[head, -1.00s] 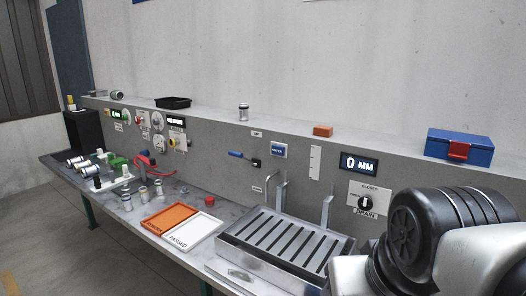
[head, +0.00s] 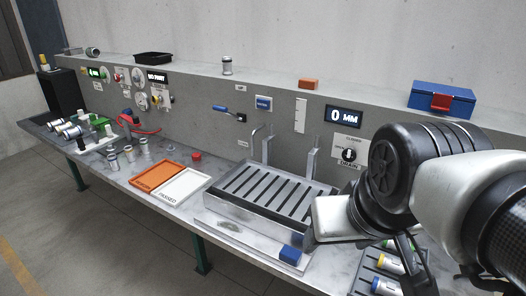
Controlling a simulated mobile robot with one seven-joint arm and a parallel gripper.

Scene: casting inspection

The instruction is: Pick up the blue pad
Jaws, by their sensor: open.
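A small blue block, which looks like the blue pad (head: 291,253), sits at the front right corner of the slotted metal tank (head: 225,213) in the head view. My arm fills the right side of the picture. My gripper (head: 412,262) shows as thin dark parts below the arm, to the right of the blue block and apart from it. It is open and holds nothing that I can see. My arm partly hides the gripper.
A dark rack (head: 366,280) with several coloured cylinders lies at the lower right, close to my gripper. Orange (head: 143,184) and white (head: 160,197) trays lie left of the tank. A blue box (head: 425,97) stands on the ledge.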

